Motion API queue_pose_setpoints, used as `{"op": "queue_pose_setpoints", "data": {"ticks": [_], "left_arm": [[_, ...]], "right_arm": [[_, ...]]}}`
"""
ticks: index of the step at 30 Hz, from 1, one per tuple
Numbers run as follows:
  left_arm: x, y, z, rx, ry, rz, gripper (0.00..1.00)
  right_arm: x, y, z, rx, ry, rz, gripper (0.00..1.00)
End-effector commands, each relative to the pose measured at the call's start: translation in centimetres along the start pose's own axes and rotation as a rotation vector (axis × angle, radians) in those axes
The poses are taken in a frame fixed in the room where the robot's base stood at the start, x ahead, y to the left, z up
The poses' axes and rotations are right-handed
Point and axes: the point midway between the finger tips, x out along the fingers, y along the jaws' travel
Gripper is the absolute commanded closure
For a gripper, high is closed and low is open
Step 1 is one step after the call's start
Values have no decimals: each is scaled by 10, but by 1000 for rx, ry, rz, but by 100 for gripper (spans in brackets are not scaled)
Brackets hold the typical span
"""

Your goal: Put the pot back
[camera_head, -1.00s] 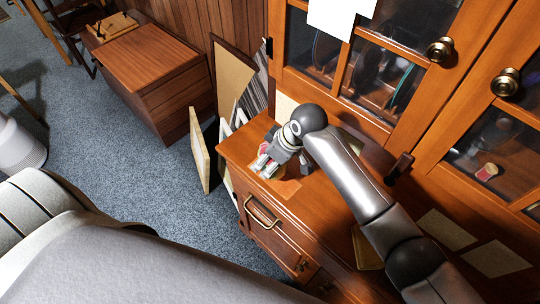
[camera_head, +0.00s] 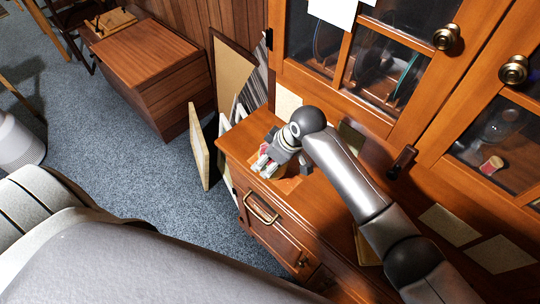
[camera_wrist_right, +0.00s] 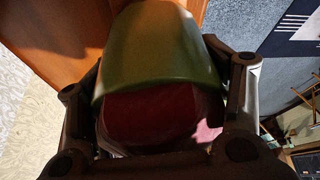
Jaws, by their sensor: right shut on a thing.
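The pot (camera_wrist_right: 160,48) fills the middle of the right wrist view, with a green band and a dark red part, between the two dark fingers of my right gripper (camera_wrist_right: 165,120). In the head view my right gripper (camera_head: 270,166) is low at the left end of the wooden cabinet top (camera_head: 301,190), shut on the pot. There the pot shows only as small red and pale green patches, mostly hidden by the gripper. I cannot tell whether it touches the cabinet top. My left gripper is not in view.
Glass cabinet doors with brass knobs (camera_head: 446,36) rise behind my right arm. A drawer with a handle (camera_head: 261,208) is below the top. Framed boards (camera_head: 200,147) lean at the cabinet's left side. A wooden chest (camera_head: 148,70) stands farther left, with open carpet between.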

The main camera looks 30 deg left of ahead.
Motion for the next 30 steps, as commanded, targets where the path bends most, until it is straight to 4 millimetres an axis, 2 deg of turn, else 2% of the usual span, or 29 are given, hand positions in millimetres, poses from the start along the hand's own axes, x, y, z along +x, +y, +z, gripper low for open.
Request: {"op": "queue_pose_setpoints", "data": {"ticks": [22, 23, 28, 30], "left_arm": [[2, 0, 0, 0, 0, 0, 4], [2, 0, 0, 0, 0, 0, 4], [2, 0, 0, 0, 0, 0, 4], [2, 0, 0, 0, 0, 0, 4]], "right_arm": [[6, 0, 2, -1, 2, 0, 66], [6, 0, 1, -2, 3, 1, 27], [6, 0, 2, -1, 2, 0, 5], [6, 0, 2, -1, 2, 0, 4]]}}
